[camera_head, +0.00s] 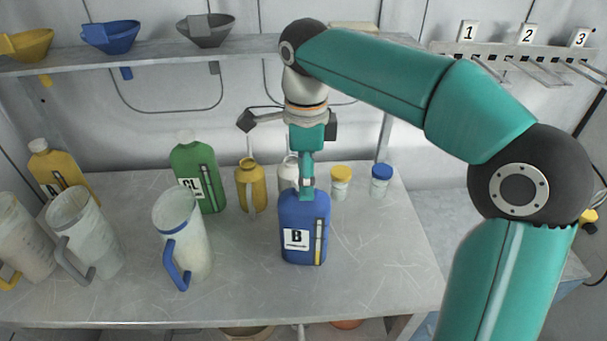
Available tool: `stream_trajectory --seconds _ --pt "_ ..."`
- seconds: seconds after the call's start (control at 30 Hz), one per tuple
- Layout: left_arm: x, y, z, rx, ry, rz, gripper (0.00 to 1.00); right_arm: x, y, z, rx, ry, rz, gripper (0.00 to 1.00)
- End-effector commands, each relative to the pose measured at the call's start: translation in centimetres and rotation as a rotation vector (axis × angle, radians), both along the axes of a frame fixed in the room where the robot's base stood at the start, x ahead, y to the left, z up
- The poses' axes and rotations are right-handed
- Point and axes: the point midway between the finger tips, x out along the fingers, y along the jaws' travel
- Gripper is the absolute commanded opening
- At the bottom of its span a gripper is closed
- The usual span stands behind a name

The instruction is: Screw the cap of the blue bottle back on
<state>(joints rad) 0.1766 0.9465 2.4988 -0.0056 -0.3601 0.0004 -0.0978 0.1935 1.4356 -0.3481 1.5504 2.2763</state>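The blue bottle (304,228), labelled B, stands upright near the middle of the grey table. My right gripper (307,186) comes down from above, and its fingertips are at the bottle's neck. The fingers are seen nearly edge-on, one in front of the other, so I cannot tell whether they are shut on anything. The bottle's neck and any cap there are hidden behind the fingers. No loose cap of the blue bottle is visible on the table. My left gripper is not in view.
A green bottle (196,172), a yellow oil can (250,186) and jars with yellow (341,175) and blue (381,172) lids stand behind. Clear jugs (182,235) and a yellow bottle (58,172) are at the left. A shelf (150,53) holds funnels. The table's right front is clear.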

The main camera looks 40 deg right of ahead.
Motion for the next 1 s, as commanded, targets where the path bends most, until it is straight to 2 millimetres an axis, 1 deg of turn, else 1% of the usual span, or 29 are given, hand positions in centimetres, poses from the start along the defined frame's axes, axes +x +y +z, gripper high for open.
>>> stream_trajectory --seconds 0.2,0.23,0.47,0.5,0.6,0.67,0.77,1.0 --pt "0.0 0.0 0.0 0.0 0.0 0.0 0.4 0.0 -0.02 -0.02 -0.001 -0.001 -0.001 0.72" --pt "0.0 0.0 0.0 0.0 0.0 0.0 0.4 0.0 -0.01 -0.02 -0.001 -0.001 -0.001 0.71" --pt "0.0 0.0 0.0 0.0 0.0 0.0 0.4 0.01 -0.02 0.0 0.0 -0.001 0.0 0.32" --pt "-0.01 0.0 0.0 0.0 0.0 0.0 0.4 0.01 -0.02 0.0 0.0 -0.001 0.0 0.26" --pt "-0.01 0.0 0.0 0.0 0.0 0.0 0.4 0.02 -0.01 0.0 0.0 -0.001 0.0 0.12" --pt "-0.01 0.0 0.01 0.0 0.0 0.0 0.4 0.02 -0.01 0.01 0.0 -0.001 -0.005 0.12" --pt "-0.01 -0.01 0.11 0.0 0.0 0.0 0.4 0.01 0.0 0.04 0.0 -0.001 -0.058 0.11" --pt "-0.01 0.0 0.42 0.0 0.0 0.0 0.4 0.0 0.05 0.02 0.001 -0.002 -0.353 0.11"
